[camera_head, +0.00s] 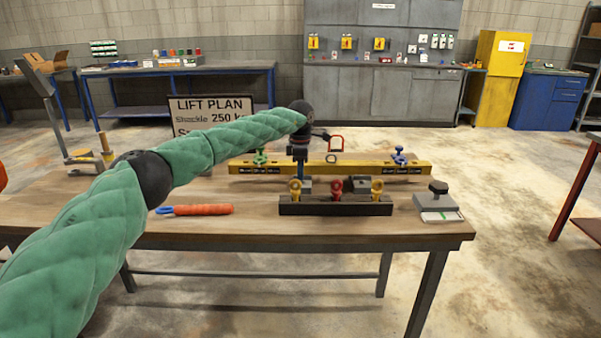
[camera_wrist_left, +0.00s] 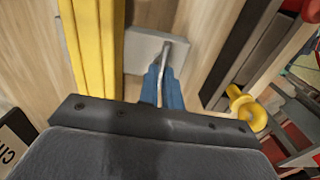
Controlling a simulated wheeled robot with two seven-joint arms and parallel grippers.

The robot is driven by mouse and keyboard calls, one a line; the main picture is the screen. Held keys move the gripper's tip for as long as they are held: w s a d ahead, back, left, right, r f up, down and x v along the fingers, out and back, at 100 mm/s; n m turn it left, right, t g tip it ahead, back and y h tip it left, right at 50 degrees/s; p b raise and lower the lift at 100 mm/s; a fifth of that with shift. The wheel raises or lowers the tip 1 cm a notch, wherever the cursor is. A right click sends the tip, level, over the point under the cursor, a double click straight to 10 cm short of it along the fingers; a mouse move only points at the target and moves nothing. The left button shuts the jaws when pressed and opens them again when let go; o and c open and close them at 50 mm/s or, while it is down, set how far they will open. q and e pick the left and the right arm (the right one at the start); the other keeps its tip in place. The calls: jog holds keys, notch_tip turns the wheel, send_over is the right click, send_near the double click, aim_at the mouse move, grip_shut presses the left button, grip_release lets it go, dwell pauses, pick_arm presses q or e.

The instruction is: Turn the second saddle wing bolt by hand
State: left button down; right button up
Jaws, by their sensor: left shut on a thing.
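A yellow beam (camera_head: 355,169) lies along the table, with a green saddle (camera_head: 260,157) near its left end and a blue saddle (camera_head: 399,157) near its right end. Their small wing bolts cannot be made out clearly. My left gripper (camera_head: 299,174) points down at the beam's near side, between the saddles and left of the middle. In the left wrist view its blue fingers (camera_wrist_left: 166,88) are shut on a thin metal rod (camera_wrist_left: 164,70) over a grey plate (camera_wrist_left: 143,48), beside the yellow beam (camera_wrist_left: 92,45). My right gripper is not in view.
A dark rack (camera_head: 335,207) with yellow and red eye fittings stands just in front of the beam. An orange-handled tool (camera_head: 203,210) lies left, and a grey block with a black knob (camera_head: 437,202) stands right. A LIFT PLAN sign (camera_head: 205,110) is behind my arm.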

pick_arm(q)
jog(key=c, duration=1.6)
grip_release()
jog(key=shift+w+r, duration=0.1)
jog(key=shift+r, duration=0.15)
jog(key=shift+f, duration=0.1)
